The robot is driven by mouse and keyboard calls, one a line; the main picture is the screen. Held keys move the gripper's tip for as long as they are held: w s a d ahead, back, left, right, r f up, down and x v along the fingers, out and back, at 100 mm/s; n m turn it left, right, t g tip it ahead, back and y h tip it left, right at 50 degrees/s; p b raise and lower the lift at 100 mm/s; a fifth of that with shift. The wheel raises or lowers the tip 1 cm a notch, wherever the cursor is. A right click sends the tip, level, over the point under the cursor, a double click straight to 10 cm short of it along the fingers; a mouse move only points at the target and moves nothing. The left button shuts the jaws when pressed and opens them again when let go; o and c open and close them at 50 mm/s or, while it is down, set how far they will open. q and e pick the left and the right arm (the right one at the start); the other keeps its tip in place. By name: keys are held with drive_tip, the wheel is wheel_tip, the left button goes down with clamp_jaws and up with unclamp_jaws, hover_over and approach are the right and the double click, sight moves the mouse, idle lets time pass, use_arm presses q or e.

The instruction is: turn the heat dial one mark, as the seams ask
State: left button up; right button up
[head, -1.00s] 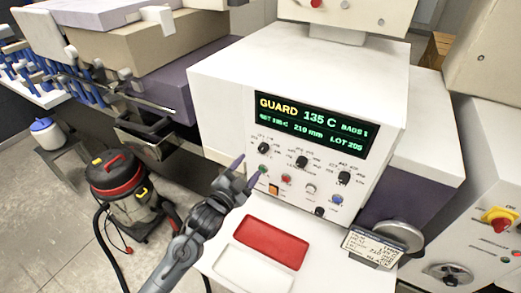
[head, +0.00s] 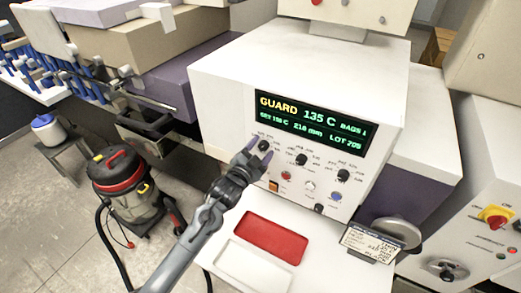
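My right gripper is not in view.
Coloured buttons, including a red one (head: 286,175) and a blue one (head: 335,196), sit below the dials. A red tray (head: 271,242) and a white tray (head: 252,268) lie on the shelf in front. A printed card (head: 372,243) stands right. A vacuum cleaner (head: 122,180) stands on the floor left.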

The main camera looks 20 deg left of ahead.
use_arm(q)
drive_tip(key=c, duration=1)
drive_tip(key=shift+n, duration=0.3)
drive_tip(key=n+p, duration=0.1)
drive_tip(key=n, duration=0.2)
drive_tip(key=shift+r+p, duration=0.1)
drive_tip(key=shift+p, duration=0.3)
drive_tip(key=shift+n+p, duration=0.7)
drive_tip(key=shift+n, duration=1.3)
drive_tip(key=o, duration=1)
drive_tip(key=shift+o, duration=0.2)
